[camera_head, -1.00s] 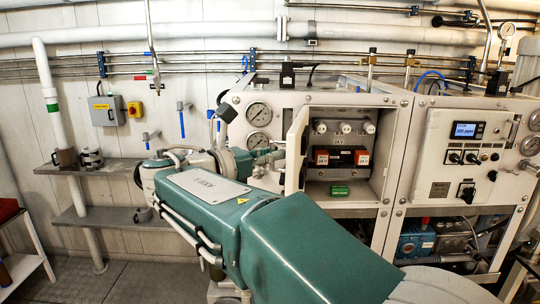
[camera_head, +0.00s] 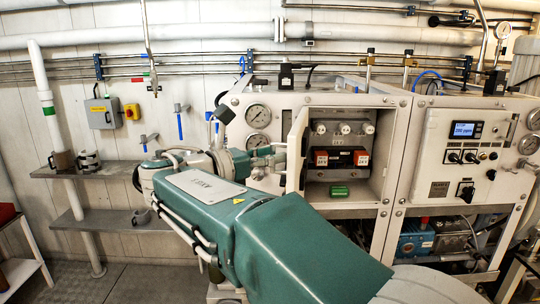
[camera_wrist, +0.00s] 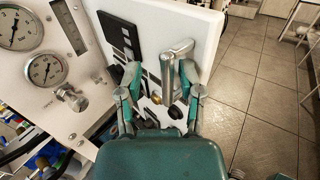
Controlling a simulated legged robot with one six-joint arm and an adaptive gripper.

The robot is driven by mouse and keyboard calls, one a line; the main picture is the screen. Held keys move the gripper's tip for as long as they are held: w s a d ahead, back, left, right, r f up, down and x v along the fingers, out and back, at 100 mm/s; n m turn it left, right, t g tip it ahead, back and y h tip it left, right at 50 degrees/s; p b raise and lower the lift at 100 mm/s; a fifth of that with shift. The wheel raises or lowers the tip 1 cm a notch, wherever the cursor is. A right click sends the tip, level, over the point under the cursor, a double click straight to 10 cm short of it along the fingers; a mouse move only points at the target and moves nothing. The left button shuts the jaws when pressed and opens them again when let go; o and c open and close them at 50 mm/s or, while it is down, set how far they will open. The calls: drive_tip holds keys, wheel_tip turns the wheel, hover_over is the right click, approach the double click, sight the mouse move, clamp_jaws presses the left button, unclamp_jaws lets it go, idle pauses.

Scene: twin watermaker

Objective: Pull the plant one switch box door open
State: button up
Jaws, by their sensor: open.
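The switch box (camera_head: 350,113) is in the middle of the head view, with its front uncovered and the inside showing. Its white door (camera_head: 298,150) stands swung outward at the box's left side, seen nearly edge-on. In the wrist view the door's white face (camera_wrist: 205,25) fills the upper middle and carries a silver handle (camera_wrist: 172,68) and black labels. My gripper (camera_wrist: 160,85) is open, its two fingers on either side of the handle, the right finger closer to it. I cannot tell whether a finger touches it. In the head view my gripper (camera_head: 268,160) is beside the door's left face.
Two pressure gauges (camera_head: 258,128) sit on the panel left of the box. A control panel with a blue display (camera_head: 466,129) is to the right. Inside the box are orange-and-black parts and a green block (camera_head: 339,191). Shelves (camera_head: 110,170) line the left wall. Tiled floor (camera_wrist: 255,90) is clear.

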drive_tip(key=v, duration=1.2)
